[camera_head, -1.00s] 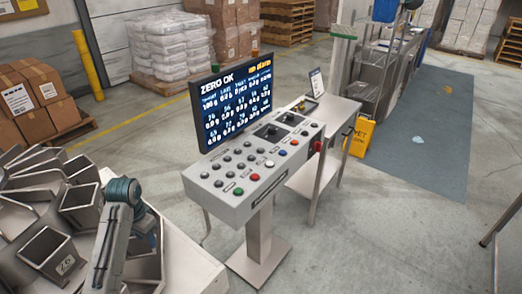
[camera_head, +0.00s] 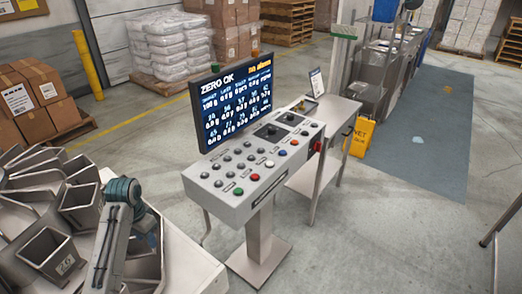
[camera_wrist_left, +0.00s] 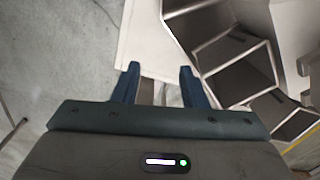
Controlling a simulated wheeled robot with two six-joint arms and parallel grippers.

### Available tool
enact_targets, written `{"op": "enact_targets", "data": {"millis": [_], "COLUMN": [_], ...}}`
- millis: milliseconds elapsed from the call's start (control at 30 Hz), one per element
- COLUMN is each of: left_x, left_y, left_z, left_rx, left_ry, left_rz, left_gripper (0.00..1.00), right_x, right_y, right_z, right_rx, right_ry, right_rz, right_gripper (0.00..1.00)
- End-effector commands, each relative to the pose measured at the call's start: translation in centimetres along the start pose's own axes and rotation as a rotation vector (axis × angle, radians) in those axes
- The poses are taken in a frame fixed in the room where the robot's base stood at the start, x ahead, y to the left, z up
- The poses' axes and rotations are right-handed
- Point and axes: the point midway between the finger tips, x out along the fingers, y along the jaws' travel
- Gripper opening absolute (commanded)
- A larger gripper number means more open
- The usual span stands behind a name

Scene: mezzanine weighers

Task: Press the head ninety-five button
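The control panel (camera_head: 228,205) stands on a pedestal in the middle of the head view. Its sloped top carries several dark round buttons (camera_head: 240,165) in rows, plus white, blue, red and green ones. The labels are too small to read, so I cannot tell which button is head ninety-five. A screen (camera_head: 237,100) behind the buttons reads "ZERO OK" above columns of figures. My left arm is left of the panel, apart from it. My left gripper (camera_wrist_left: 158,80) is open and empty in the left wrist view. My right gripper is not in view.
Metal weigher buckets (camera_head: 48,255) crowd the left beside my left arm. A side table (camera_head: 335,112) adjoins the panel's right end. A yellow wet-floor sign (camera_head: 361,137) stands behind it.

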Motion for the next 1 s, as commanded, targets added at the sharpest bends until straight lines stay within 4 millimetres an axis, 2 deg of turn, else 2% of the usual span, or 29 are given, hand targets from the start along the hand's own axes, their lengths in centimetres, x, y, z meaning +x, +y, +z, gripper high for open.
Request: {"op": "enact_targets", "data": {"millis": [367, 467, 567, 667, 700, 800, 1000], "left_x": [0.1, 1.5, 5.0, 10.3, 12.6, 17.4, 24.9], "left_y": [0.0, 0.4, 1.4, 3.1, 3.9, 5.9, 10.0], "left_z": [0.0, 0.5, 1.7, 4.0, 5.2, 8.1, 14.3], "left_rx": [-0.001, -0.012, -0.042, -0.093, -0.117, -0.173, -0.267], "left_ry": [0.0, 0.0, 0.008, 0.025, 0.035, 0.064, 0.116], "left_rz": [0.0, -0.003, -0.014, -0.032, -0.041, -0.065, -0.101], "left_gripper": [0.39, 0.39, 0.39, 0.39, 0.39, 0.39, 0.39], "right_x": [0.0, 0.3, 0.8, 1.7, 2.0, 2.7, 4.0], "right_y": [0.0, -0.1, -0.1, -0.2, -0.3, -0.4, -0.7], "right_z": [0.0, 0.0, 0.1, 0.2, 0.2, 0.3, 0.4], "right_rx": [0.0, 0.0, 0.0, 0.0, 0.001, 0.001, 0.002], "right_ry": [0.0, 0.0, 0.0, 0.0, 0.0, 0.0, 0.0], "right_rz": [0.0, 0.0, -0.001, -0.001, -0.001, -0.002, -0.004], "right_gripper": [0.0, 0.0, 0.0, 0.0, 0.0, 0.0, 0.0]}}
